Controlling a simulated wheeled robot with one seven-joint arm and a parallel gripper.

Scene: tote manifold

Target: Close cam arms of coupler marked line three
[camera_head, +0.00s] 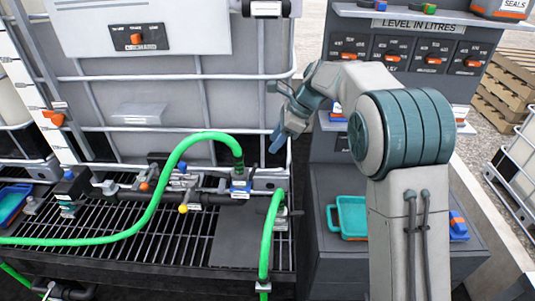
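A coupler (240,187) with a blue band and a small white tag joins the upright end of a green hose (205,137) to the grey manifold pipe (160,194). The tag is too small to read, and so is the state of its cam arms. I cannot tell which coupler is marked line three. A second green hose (268,240) hangs at the right, with small grey parts by its top. My gripper (277,142) points down in front of the tote's right edge, above and right of the blue-banded coupler and apart from it. Its finger gap does not show.
A caged white tote (190,95) stands behind the pipework. A black grating (130,236) lies below. Orange (144,186) and yellow (183,208) handles stick out along the pipe. A grey cabinet (330,265) at right holds a teal tray (351,216).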

